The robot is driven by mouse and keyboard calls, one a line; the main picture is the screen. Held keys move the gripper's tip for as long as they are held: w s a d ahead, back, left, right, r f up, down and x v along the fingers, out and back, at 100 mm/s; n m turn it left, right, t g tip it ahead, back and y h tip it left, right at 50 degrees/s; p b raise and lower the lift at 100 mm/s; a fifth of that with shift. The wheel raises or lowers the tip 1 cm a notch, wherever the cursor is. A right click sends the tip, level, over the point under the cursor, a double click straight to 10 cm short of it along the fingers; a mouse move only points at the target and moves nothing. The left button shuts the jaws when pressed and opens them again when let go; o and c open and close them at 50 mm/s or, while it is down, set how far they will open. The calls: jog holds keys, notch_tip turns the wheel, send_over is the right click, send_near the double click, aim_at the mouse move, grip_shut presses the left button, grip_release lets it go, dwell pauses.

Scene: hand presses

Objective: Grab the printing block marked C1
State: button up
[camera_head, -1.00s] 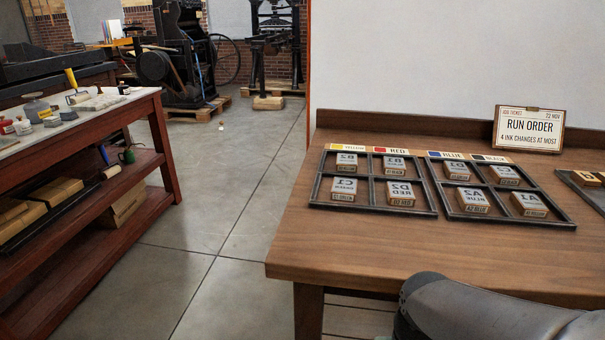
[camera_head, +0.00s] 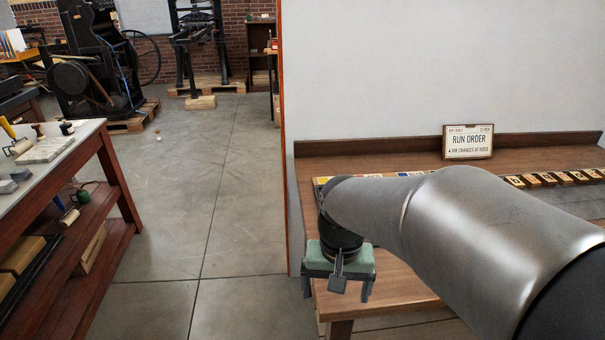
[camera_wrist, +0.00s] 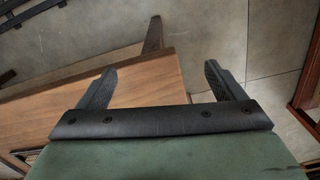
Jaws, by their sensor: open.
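The printing block C1 is hidden behind my arm in the head view, and no block marking can be read in the wrist view. My gripper (camera_head: 337,290) hangs over the front left corner of the wooden table (camera_head: 400,285), open and empty. In the wrist view my gripper (camera_wrist: 160,73) shows two spread dark fingers, with the table edge and grey floor beneath them. A dark tray edge (camera_wrist: 17,161) shows at the lower left of the wrist view, left of the gripper.
A run order sign (camera_head: 468,142) stands at the table's back. A row of lettered blocks (camera_head: 555,178) lies right of it. A red workbench (camera_head: 112,180) with tools stands at the left. The floor (camera_head: 220,200) between is clear.

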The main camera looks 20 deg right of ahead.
jog(key=w+d+r+m+p, duration=0.2)
jog(key=w+d+r+m, duration=0.25)
jog(key=w+r, duration=0.35)
jog(key=w+d+r+m, duration=0.1)
jog(key=w+d+m, duration=0.45)
jog(key=w, duration=0.25)
jog(key=w+d+m, duration=0.4)
jog(key=w+m, duration=0.2)
jog(key=w, duration=0.3)
notch_tip(320, 180, down, 11)
jog(key=shift+s+a+f+b, duration=0.1)
jog(key=shift+f+b, duration=0.05)
jog(key=shift+b, duration=0.2)
jog(key=shift+s+f, duration=0.15)
jog(key=shift+f, duration=2.65)
jog(key=c, duration=1.1)
